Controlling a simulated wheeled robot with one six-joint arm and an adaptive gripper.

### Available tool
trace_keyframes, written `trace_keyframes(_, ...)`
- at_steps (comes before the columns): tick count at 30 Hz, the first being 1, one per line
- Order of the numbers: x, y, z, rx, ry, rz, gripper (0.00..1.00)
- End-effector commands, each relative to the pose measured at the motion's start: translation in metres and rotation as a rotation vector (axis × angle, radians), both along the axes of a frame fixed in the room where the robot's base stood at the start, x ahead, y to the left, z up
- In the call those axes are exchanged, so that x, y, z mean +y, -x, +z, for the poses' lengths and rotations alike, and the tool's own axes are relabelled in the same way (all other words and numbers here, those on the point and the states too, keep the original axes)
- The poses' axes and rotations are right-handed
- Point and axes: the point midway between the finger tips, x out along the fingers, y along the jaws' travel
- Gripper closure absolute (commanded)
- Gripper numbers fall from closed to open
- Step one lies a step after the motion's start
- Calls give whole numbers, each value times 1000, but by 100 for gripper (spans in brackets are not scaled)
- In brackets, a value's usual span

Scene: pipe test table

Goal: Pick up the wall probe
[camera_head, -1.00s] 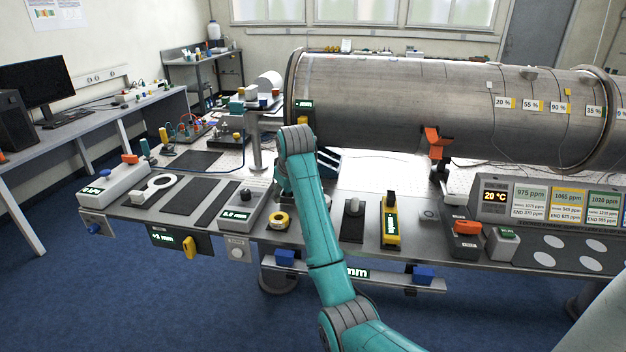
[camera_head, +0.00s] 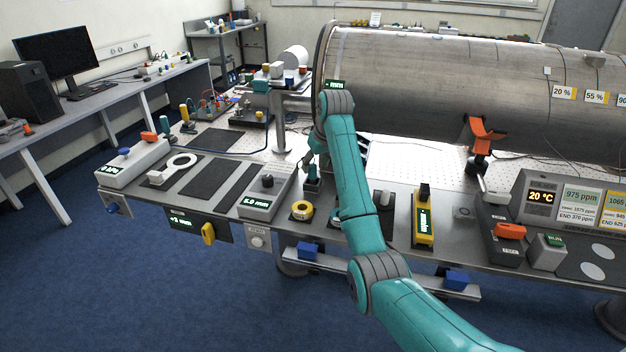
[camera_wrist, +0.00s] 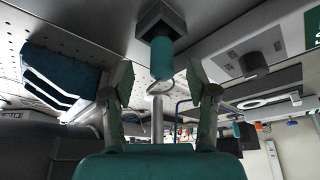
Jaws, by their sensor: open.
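A teal cylinder with a dark square base, which I take to be the wall probe, is in the wrist view (camera_wrist: 162,58). It also shows small in the head view (camera_head: 312,174), standing on the table behind the yellow ring. My gripper (camera_wrist: 163,88) is open, with one finger to each side of the cylinder's free end in the wrist picture. Nothing is held. Whether the fingers are level with the cylinder or short of it I cannot tell. In the head view my gripper is small and partly hidden by my arm.
A large metal pipe (camera_head: 430,90) lies behind the table. A dark-blue slotted block (camera_wrist: 62,75) is left of my gripper in the wrist view. A grey box with a knob (camera_head: 266,196) and a yellow ring (camera_head: 302,211) stand close by. A yellow meter (camera_head: 424,219) is further right.

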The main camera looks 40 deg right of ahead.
Motion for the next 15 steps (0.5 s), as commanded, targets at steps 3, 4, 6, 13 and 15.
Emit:
trace_keyframes(3,0,-9,-17,4,-1,0,42)
trace_keyframes(4,0,-11,-20,3,-1,0,42)
trace_keyframes(6,0,-14,-28,3,-1,0,42)
trace_keyframes(13,-1,-18,-36,1,0,0,42)
trace_keyframes(15,-1,-18,-36,1,0,0,42)
